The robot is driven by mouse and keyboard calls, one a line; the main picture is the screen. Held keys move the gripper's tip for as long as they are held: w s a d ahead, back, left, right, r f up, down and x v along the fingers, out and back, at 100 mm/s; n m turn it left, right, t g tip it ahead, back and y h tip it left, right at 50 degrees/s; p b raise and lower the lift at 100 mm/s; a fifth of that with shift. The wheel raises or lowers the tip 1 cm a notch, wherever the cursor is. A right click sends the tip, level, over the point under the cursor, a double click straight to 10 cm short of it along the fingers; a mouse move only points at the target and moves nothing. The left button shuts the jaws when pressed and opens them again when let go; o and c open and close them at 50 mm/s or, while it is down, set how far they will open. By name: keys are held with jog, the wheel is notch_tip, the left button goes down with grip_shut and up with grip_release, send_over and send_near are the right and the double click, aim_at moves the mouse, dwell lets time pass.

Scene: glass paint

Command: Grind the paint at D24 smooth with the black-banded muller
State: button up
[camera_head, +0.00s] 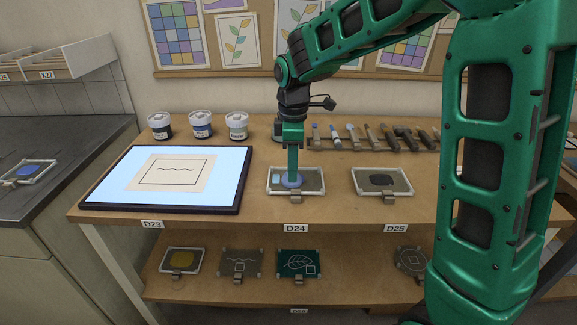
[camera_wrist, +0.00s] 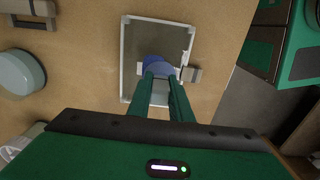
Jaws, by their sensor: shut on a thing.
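The framed glass slab at D24 (camera_head: 320,181) lies on the workbench with blue paint on it. It also shows in the wrist view (camera_wrist: 124,85). My gripper (camera_head: 292,172) points straight down over it, its fingers (camera_wrist: 163,80) shut on what looks like the muller, low at the slab. A round blue shape (camera_head: 291,182) shows at the fingertips, and in the wrist view it is partly covered by them (camera_wrist: 157,66). I cannot separate muller base from paint there. Any black band is hidden. A light-blue patch (camera_head: 276,179) lies left of the fingers.
A lit panel (camera_head: 237,203) lies left, with paint jars (camera_head: 201,124) behind it. A tool rack (camera_head: 370,146) stands behind the slabs. Another slab with dark paint (camera_head: 382,180) lies at D25. A pale round object (camera_wrist: 18,72) stands behind the D24 slab.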

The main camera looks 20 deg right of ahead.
aim_at(304, 179)
jog(key=shift+s+d+f, duration=0.1)
jog(key=shift+s+d, duration=0.05)
jog(key=shift+d, duration=0.4)
jog(key=shift+s+d, duration=0.15)
jog(key=shift+d, duration=0.35)
jog(key=shift+w+d, duration=0.35)
jog(key=shift+d, duration=0.35)
jog(key=shift+w+a, duration=0.3)
jog(key=shift+w, duration=0.5)
jog(key=shift+w+a, duration=0.2)
jog(key=shift+a, duration=0.25)
jog(key=shift+w+a+r, duration=0.2)
jog(key=shift+a, duration=0.5)
jog(key=shift+s+a+f, duration=0.1)
jog(key=shift+s+a, duration=0.35)
jog(key=shift+a, duration=0.1)
jog(key=shift+s+d+f, duration=0.1)
jog(key=shift+s+d, duration=0.05)
jog(key=shift+s, duration=0.3)
jog(key=shift+s+d+f, duration=0.1)
jog(key=shift+s+d, duration=0.05)
jog(key=shift+s, duration=0.3)
jog(key=shift+s+d+r, duration=0.1)
jog(key=shift+s+d, duration=0.05)
jog(key=shift+d, duration=0.4)
jog(key=shift+s+d, duration=0.15)
jog(key=shift+d, duration=0.35)
jog(key=shift+w+d+r, duration=0.1)
jog(key=shift+w+d, duration=0.45)
jog(key=shift+d, duration=0.05)
